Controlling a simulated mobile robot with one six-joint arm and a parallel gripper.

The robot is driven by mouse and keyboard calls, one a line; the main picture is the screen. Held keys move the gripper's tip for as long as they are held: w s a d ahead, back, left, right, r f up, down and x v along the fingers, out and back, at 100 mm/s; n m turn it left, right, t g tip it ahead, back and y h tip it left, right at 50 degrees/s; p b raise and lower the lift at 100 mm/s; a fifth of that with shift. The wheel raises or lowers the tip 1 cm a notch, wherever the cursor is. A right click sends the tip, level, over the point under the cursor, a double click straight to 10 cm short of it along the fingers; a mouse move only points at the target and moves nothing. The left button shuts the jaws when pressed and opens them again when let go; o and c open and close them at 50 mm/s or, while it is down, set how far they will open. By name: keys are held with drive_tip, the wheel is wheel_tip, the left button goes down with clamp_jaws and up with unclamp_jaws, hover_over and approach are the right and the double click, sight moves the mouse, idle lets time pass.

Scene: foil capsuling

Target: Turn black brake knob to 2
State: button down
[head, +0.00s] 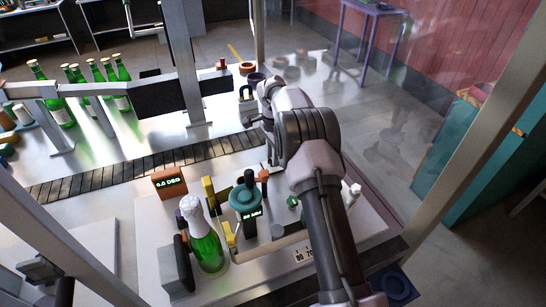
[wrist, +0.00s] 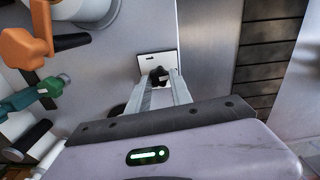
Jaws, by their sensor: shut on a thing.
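The black brake knob (wrist: 158,75) sits on a small white plate (wrist: 150,63) in the wrist view. My gripper (wrist: 160,80) reaches down to it with both light fingers, one on each side, and is shut on it. A small pale mark shows by the knob, but no number on the plate can be read, so I cannot tell its setting. In the head view my arm and wrist hide the knob and most of the gripper.
Left of the arm stand a green foil-topped bottle (head: 206,243), a teal-topped black device (head: 245,200) and an orange display (head: 169,181). A dark conveyor (head: 120,165) runs behind. In the wrist view an orange part (wrist: 24,47) and a teal part (wrist: 38,95) lie left.

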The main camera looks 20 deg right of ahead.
drive_tip(key=shift+m, duration=0.5)
drive_tip(key=c, duration=1.1)
unclamp_jaws()
drive_tip(key=shift+c, duration=0.2)
wheel_tip(320, 180, up, 18)
drive_tip(key=p, duration=0.5)
drive_tip(key=shift+f, duration=0.25)
